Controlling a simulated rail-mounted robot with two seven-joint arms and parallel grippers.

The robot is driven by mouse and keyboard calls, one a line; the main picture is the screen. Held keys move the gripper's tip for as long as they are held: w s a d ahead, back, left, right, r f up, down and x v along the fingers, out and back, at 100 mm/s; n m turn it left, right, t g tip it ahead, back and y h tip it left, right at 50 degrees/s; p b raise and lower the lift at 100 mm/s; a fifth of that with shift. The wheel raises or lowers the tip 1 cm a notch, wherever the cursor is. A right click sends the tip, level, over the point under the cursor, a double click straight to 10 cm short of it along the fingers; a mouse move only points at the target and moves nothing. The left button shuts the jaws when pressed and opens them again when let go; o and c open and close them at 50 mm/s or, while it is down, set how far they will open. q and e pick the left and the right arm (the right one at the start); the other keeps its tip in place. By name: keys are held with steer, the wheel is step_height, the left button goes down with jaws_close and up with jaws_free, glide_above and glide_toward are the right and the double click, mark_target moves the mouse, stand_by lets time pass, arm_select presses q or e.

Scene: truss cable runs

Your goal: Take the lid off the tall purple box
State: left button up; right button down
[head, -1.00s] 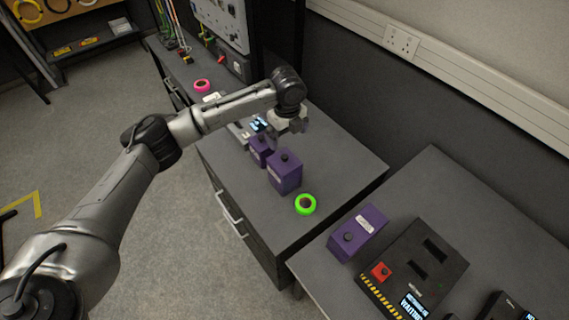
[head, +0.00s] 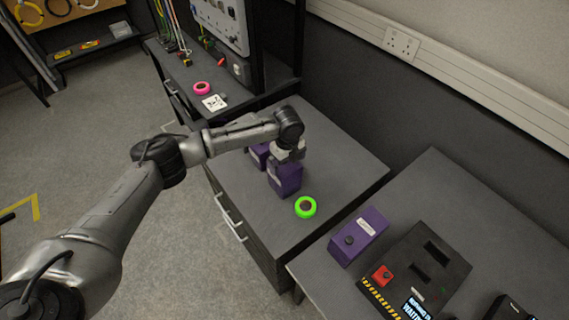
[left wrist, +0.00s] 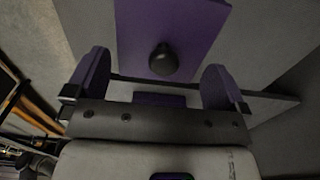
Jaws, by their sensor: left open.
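A tall purple box (head: 285,186) with a pale label stands on the dark grey cabinet top. My left gripper (head: 288,155) is over its top and hides its lid in the head view. In the left wrist view, a purple top face (left wrist: 170,28) with a round black knob (left wrist: 163,60) shows beyond the fingers. My left gripper (left wrist: 156,85) is open, with the knob lying between the lines of its two fingers. I see no contact with the knob. My right gripper is not in view.
A smaller purple box (head: 258,153) stands close behind, partly hidden by my arm. A green ring (head: 305,207) lies in front on the cabinet (head: 340,172). Another purple box (head: 358,236) and a black device (head: 415,270) with a red button are on the right-hand table.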

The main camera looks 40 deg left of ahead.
arm_select(q)
steer(key=shift+f, duration=0.4)
steer(key=shift+c, duration=0.4)
steer(key=c, duration=0.5)
steer(key=shift+r, duration=0.15)
